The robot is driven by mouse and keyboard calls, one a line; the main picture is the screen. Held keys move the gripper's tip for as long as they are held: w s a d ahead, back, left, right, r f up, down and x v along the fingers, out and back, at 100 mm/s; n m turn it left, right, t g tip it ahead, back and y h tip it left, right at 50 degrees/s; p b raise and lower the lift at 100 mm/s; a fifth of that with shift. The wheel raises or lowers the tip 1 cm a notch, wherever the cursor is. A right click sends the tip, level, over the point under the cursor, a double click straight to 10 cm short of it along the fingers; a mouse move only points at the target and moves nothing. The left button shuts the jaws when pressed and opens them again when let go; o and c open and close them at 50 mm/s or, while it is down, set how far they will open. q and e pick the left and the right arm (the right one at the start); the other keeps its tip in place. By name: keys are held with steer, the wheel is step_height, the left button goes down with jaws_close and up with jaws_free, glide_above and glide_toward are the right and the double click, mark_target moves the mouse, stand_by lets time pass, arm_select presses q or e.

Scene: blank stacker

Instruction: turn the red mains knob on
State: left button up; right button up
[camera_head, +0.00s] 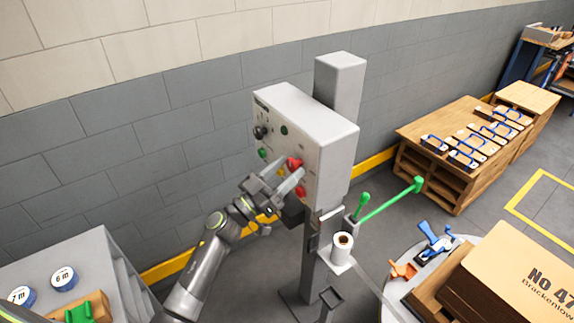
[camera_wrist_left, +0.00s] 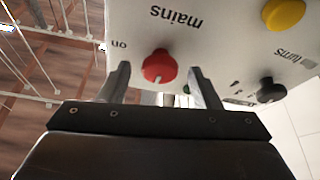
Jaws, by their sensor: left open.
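The red mains knob (camera_head: 293,163) is on the front of a light grey control box (camera_head: 335,140). In the left wrist view the red knob (camera_wrist_left: 159,66) appears with upside-down lettering, "mains" above it and "on" to its left. Its pale pointer mark faces the bottom of that picture, not the "on" label. My left gripper (camera_head: 281,177) is at the box front, close to the knob. In the wrist view the left gripper (camera_wrist_left: 162,78) is open, one finger on each side of the knob, with visible gaps. I cannot tell how deep the fingers reach. My right gripper is not in view.
A yellow button (camera_wrist_left: 283,14) and a black turns knob (camera_wrist_left: 270,91) are near the red knob. Another red control (camera_head: 300,190) is lower on the box. A green-tipped lever (camera_head: 395,200) and a paper roll (camera_head: 342,247) are to the right, below the box.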

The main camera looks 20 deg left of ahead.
arm_select(q)
steer(key=shift+w+d+r, duration=0.1)
steer(key=shift+w+d, duration=0.1)
steer(key=shift+w, duration=0.05)
steer(key=c, duration=1)
